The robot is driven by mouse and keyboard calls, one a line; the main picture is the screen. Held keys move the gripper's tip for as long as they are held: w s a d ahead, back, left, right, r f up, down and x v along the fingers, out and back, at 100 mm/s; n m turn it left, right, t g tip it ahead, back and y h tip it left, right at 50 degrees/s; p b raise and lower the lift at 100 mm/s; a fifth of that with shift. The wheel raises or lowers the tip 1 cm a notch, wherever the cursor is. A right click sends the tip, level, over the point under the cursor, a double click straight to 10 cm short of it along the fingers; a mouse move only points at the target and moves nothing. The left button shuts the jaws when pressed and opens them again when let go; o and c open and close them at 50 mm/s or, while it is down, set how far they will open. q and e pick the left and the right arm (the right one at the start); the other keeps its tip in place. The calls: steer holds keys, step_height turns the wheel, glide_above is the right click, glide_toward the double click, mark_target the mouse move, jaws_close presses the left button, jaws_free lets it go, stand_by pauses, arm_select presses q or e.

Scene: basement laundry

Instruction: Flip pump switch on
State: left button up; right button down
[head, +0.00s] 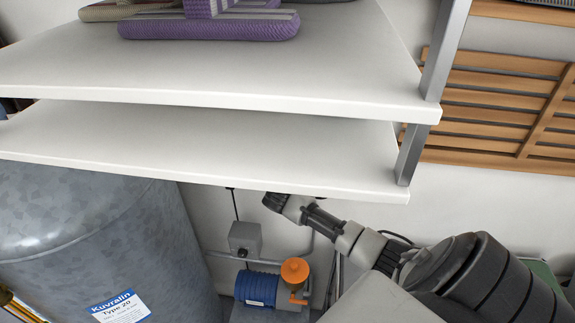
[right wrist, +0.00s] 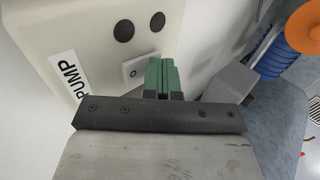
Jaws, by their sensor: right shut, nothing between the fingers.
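In the right wrist view, a cream control box (right wrist: 95,28) carries a white label (right wrist: 68,76) reading PUMP. The pump switch (right wrist: 138,67), a small white rocker with a round mark, sits on its face near the box's edge. My right gripper (right wrist: 162,64) is shut and empty, its green fingertips just right of the switch; I cannot tell whether they touch it. In the head view my right gripper (head: 272,201) reaches in from the right under the lower shelf's front edge. The control box is hidden there. My left gripper is in neither view.
A grey tank (head: 110,235) stands left. Below are a grey wall box (head: 245,238) and a blue pump (head: 257,288) with an orange cap (head: 295,270). A slatted wooden rack (head: 490,105) is at right.

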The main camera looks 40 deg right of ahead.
stand_by(0.3)
steer(key=shift+w+r+p, duration=0.1)
steer(key=shift+r+p, duration=0.75)
steer(key=shift+p, duration=0.25)
